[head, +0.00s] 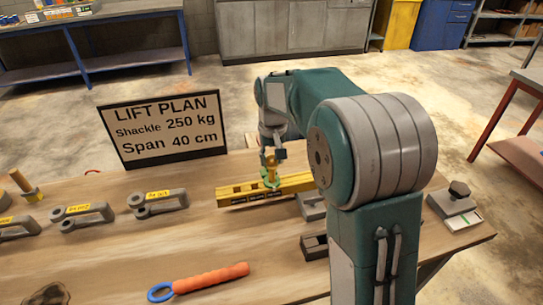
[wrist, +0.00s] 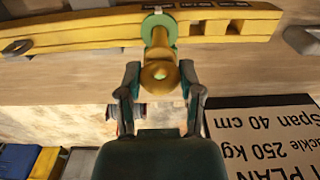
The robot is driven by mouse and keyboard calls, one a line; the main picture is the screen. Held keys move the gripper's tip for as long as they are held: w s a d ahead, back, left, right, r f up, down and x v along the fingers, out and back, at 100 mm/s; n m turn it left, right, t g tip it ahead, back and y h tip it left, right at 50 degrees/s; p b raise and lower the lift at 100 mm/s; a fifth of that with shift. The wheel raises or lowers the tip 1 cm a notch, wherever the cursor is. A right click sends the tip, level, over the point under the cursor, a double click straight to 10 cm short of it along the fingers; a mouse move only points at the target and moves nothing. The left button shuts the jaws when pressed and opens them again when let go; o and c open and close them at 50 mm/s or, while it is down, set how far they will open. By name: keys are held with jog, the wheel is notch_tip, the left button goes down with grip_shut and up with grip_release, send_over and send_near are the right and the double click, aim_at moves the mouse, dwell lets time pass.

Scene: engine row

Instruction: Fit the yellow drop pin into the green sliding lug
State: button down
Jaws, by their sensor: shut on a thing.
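The lug sits around the yellow spreader beam (wrist: 70,32). In the head view, the pin (head: 270,159) stands just above the green lug (head: 271,181) on the beam (head: 235,192), with my gripper (head: 272,152) partly hidden.
The lift plan sign (head: 165,128) stands behind the beam, left of my arm. Several grey shackles (head: 158,203) with yellow tags lie at the left. An orange-handled tool (head: 210,279) lies in front. A grey block with a knob (head: 454,204) is at the right.

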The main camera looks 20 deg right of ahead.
aim_at(272, 165)
jog(key=shift+f, duration=2.4)
jog(key=shift+c, duration=0.8)
grip_release()
notch_tip(272, 165, up, 12)
jog(key=shift+f, duration=0.25)
jog(key=shift+r, duration=0.15)
